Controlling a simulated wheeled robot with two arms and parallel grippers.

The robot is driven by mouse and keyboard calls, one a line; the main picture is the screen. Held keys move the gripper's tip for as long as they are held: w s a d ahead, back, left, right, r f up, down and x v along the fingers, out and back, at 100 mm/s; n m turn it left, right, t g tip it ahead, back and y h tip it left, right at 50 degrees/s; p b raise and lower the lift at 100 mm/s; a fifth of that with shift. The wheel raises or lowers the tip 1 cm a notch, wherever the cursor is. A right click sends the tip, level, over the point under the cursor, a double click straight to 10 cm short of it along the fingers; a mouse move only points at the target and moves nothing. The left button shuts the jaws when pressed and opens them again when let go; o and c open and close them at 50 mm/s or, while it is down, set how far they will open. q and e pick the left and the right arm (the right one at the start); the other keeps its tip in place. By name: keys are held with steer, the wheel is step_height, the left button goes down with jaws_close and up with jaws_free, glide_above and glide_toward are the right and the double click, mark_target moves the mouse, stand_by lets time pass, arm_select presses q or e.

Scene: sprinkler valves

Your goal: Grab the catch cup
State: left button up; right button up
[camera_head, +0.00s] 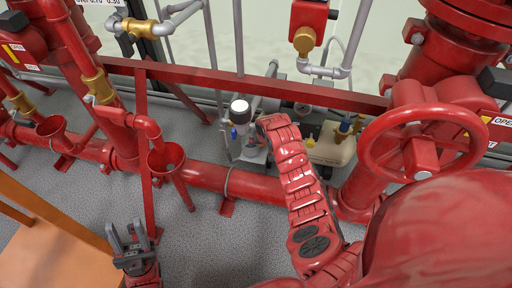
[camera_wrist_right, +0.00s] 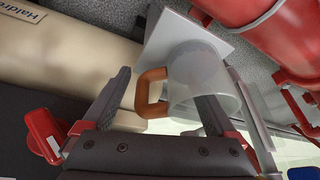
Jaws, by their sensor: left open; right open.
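The catch cup (camera_wrist_right: 205,82) is a clear cup with an orange-brown handle (camera_wrist_right: 150,93) in the right wrist view. My right gripper (camera_wrist_right: 164,88) is open, with the handle between its two fingers. The right finger overlaps the cup's clear wall in the picture; I cannot tell whether it touches. In the head view my right arm reaches toward the pump area at the middle, and I cannot make out the cup clearly there. My left gripper (camera_head: 130,242) is open and empty at the lower left, above the floor.
A large red pipe (camera_head: 205,177) runs across the floor, with a red funnel (camera_head: 165,158) at left. A red handwheel (camera_head: 423,140) stands at right. A beige tank (camera_wrist_right: 75,65) lies beside the cup. An orange bench (camera_head: 45,255) is at lower left.

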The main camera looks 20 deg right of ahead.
steer(key=shift+c, duration=0.6)
jaws_close()
